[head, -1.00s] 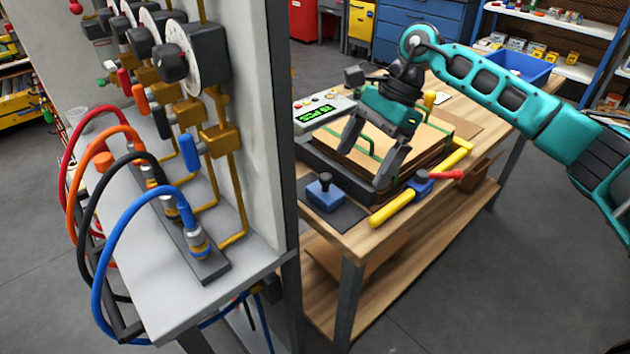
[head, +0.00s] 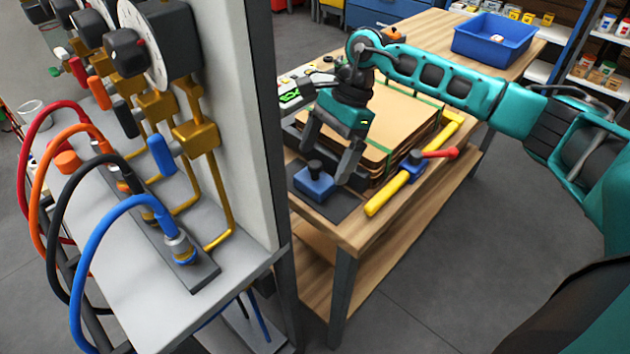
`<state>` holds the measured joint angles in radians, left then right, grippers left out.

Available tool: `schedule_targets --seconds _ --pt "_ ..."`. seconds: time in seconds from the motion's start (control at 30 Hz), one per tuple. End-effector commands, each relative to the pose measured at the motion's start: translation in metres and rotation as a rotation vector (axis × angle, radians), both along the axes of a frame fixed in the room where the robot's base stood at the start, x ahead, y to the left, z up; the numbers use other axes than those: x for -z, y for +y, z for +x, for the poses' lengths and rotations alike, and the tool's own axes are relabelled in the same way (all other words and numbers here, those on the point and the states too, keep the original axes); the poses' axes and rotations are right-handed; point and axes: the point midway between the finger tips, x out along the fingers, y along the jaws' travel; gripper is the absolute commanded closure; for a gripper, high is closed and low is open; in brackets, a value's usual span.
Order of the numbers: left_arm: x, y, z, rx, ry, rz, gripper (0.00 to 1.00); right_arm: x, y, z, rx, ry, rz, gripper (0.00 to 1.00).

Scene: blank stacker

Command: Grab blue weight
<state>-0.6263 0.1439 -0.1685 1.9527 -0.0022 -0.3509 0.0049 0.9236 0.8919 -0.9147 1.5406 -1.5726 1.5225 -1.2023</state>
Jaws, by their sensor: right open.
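The blue weight (head: 314,184) is a small blue block with a dark knob on top. It sits on a dark mat (head: 338,209) at the near left corner of the wooden bench. My right gripper (head: 325,166) is open and points down over the weight. Its left finger is behind and above the weight, and its right finger comes down just to the right of it. I cannot tell whether either finger touches the weight. My left gripper is out of view.
A stack of brown sheets (head: 385,125) stands just behind the gripper. A yellow bar with a red-handled clamp (head: 412,165) lies to the right. A grey panel with gauges and hoses (head: 262,120) stands close on the left. A blue bin (head: 495,40) is at the back.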

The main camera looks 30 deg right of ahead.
Motion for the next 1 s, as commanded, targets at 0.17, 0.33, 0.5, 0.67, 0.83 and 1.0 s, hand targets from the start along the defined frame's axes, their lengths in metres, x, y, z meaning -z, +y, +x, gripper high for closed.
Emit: schedule_targets --seconds 0.17,0.33,0.5,0.67,0.83,1.0 --pt "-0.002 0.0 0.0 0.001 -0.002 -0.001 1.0 0.019 0.01 0.001 -0.002 0.005 0.001 0.0" --pt "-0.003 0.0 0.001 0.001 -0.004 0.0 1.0 0.041 0.02 0.001 -0.001 0.003 0.002 0.0" --pt "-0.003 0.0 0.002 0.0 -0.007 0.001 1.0 0.045 0.022 0.001 0.0 0.0 0.0 0.0" --pt "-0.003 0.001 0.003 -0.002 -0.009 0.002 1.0 0.045 0.022 0.001 0.0 0.0 0.0 0.07" --pt "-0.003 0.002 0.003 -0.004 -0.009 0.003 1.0 0.045 0.022 0.001 0.0 0.0 0.001 0.23" --pt "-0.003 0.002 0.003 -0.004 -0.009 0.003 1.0 0.044 0.021 0.001 0.001 0.0 0.0 0.39"
